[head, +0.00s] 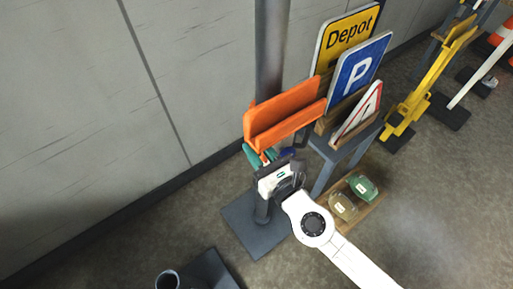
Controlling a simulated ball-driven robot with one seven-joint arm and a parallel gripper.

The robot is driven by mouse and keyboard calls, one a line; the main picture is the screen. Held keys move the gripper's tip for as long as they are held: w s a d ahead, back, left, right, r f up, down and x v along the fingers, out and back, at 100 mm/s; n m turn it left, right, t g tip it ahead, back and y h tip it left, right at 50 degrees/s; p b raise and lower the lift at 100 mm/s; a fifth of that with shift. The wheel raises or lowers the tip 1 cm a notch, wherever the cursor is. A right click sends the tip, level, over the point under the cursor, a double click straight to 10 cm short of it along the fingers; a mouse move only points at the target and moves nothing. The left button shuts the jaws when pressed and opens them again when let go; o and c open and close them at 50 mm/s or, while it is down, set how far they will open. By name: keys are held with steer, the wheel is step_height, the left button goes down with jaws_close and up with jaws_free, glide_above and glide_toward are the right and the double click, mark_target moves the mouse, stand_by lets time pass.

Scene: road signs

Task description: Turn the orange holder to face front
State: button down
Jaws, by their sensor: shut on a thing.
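The orange holder (284,120) is a long trough with a raised back. No sign shows in the trough.
A grey stand right of the holder carries a yellow Depot sign (346,36), a blue P sign (358,70) and a red-edged triangle sign (358,114). Two lamps, amber (342,206) and green (362,188), lie on a low wooden board. A yellow barrier (425,90) stands right. The wall is close behind.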

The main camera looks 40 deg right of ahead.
steer(key=shift+d, duration=0.2)
steer(key=c, duration=1)
jaws_free()
steer(key=shift+c, duration=0.2)
steer(key=shift+s, duration=0.1)
steer(key=shift+s, duration=0.25)
steer(key=s+a+b, duration=0.1)
steer(key=s+b, duration=0.2)
steer(key=s, duration=0.7)
